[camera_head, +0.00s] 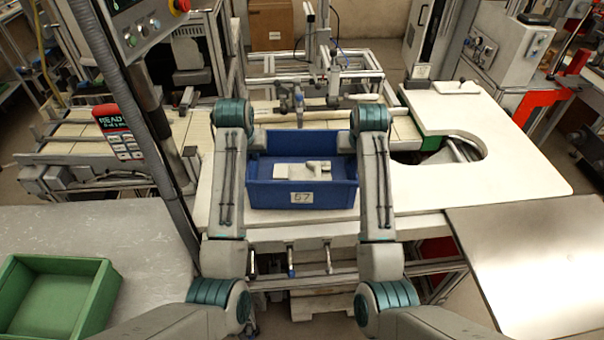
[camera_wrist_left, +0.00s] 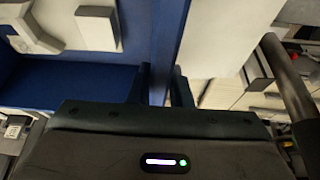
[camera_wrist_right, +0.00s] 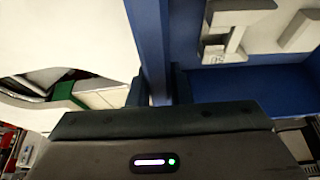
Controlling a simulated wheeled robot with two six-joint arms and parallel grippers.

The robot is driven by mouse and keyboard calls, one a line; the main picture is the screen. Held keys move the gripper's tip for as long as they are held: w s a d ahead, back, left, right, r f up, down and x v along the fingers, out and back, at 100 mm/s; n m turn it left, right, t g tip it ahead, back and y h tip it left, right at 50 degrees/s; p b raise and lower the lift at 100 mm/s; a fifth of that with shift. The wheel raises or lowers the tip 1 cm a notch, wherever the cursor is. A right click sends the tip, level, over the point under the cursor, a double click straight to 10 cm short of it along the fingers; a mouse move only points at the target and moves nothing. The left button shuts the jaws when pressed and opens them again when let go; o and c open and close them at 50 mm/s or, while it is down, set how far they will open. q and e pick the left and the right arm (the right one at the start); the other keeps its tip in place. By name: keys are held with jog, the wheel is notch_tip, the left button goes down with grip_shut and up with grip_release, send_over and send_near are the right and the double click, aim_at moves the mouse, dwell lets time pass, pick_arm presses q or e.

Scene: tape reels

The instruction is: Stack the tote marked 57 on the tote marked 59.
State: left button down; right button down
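The blue tote marked 57 (camera_head: 262,196) is upright at the centre of the head view, its white label facing me. Grey parts (camera_head: 302,170) lie inside it. My left gripper (camera_head: 257,140) is at its left wall; in the left wrist view the wall (camera_wrist_left: 170,40) runs between the fingers, which look closed on it. My right gripper (camera_head: 347,142) is at the opposite wall; in the right wrist view that wall (camera_wrist_right: 150,40) is likewise pinched between the fingers. I cannot tell whether the tote touches the table. No tote marked 59 is readable in any view.
The white table (camera_head: 470,180) has free room right of the tote, with a rounded cutout. A green bin (camera_head: 100,300), no mark visible, stands on a grey surface (camera_head: 150,250) at lower left. A metal sheet (camera_head: 530,260) lies at lower right. A dark post (camera_head: 150,120) rises left of my arms.

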pick_arm(q)
jog(key=shift+r, duration=0.15)
pick_arm(e)
jog(key=shift+r, duration=0.1)
